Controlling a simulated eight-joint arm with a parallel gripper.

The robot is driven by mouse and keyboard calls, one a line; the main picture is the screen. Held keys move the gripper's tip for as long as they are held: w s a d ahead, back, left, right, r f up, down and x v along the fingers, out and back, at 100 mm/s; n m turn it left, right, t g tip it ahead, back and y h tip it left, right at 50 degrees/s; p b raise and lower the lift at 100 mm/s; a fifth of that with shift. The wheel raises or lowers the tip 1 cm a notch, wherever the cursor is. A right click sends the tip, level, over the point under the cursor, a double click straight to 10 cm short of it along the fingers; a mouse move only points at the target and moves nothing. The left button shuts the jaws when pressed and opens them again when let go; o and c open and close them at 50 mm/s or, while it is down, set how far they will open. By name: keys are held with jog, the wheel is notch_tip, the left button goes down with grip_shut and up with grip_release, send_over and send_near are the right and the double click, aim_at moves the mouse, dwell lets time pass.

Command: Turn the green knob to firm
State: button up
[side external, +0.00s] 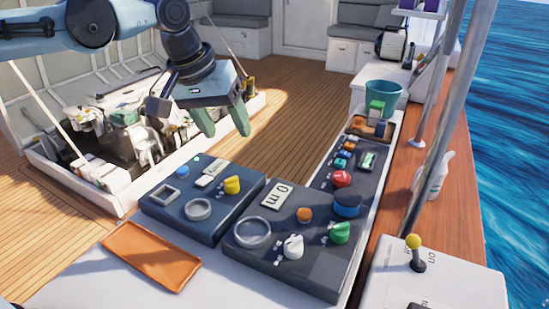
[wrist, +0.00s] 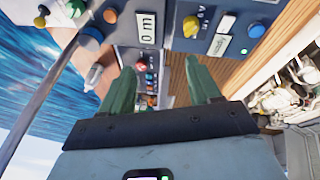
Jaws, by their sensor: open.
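The green knob (side external: 340,232) sits on the right part of the nearer dark control panel, below a blue knob (side external: 346,205) and right of a white knob (side external: 293,246). In the wrist view a green knob (wrist: 75,8) shows at the top left edge, beside the blue knob (wrist: 92,39). The setting it points to is too small to read. My gripper (side external: 222,130) hangs above and behind the panels, left of the green knob and well apart from it. Its two green fingers (wrist: 160,82) are spread, with nothing between them.
A yellow knob (side external: 232,185) stands on the left panel, and a red knob (side external: 342,179) on the far panel. An orange tray (side external: 150,255) lies at the front left. A metal pole (side external: 430,130) rises at the right. A yellow-tipped lever (side external: 414,243) stands on a white box.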

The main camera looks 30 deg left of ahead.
jog(key=w+d+n+g, duration=0.15)
jog(key=w+d, duration=0.25)
jog(key=d, duration=0.6)
jog(key=n+g, duration=0.2)
send_near(340, 226)
jog(key=shift+y, duration=0.3)
jog(key=f, duration=0.6)
jog(key=d+f, duration=0.1)
jog(key=f, duration=0.3)
jog(key=shift+w, duration=0.2)
jog(key=shift+r, duration=0.1)
jog(key=c, duration=1)
